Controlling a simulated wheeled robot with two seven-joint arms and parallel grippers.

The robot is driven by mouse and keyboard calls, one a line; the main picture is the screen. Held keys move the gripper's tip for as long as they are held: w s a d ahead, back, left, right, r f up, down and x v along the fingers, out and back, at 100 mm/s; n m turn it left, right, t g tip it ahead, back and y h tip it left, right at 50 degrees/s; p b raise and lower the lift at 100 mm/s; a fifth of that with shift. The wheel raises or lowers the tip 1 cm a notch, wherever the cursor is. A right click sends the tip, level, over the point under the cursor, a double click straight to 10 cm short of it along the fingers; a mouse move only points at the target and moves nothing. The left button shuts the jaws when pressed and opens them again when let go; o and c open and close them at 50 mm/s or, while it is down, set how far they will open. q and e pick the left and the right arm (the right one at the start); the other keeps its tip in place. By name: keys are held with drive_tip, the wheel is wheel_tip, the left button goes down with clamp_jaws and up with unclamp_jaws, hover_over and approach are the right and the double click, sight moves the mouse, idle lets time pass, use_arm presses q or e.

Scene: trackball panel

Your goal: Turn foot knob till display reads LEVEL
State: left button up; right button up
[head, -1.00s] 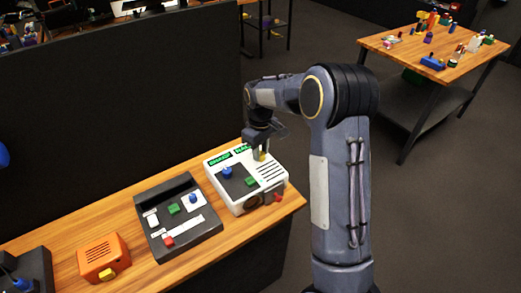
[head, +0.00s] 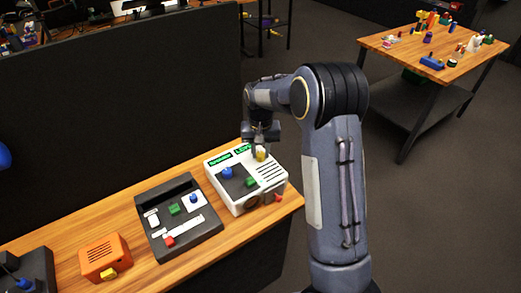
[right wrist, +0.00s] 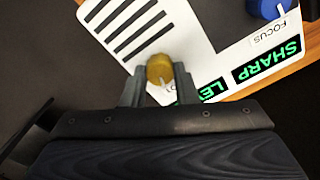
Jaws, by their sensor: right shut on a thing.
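A white panel box (head: 221,187) stands on the wooden table, with vent slots, a blue knob and two green displays. The yellow foot knob (head: 261,156) is at its back right; it also shows in the right wrist view (right wrist: 160,69). My right gripper (right wrist: 158,84) is shut on the foot knob, one finger on each side. It comes down from above in the head view (head: 261,143). One display reads SHARP (right wrist: 267,62), beside the FOCUS label. The other display (right wrist: 214,90) starts with LE; the rest is hidden by my gripper. My left gripper is out of view.
A black panel (head: 205,240) with coloured controls stands left of the white box. Farther left is an orange box (head: 96,257) with a yellow knob. A dark partition (head: 120,110) rises behind the table (head: 50,240). A second table (head: 395,60) stands far right.

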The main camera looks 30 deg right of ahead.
sight(260, 154)
drive_tip(key=shift+m, duration=0.6)
drive_tip(key=o, duration=1)
drive_tip(key=shift+r, duration=0.1)
wheel_tip(260, 154, up, 7)
drive_tip(key=shift+r, duration=0.35)
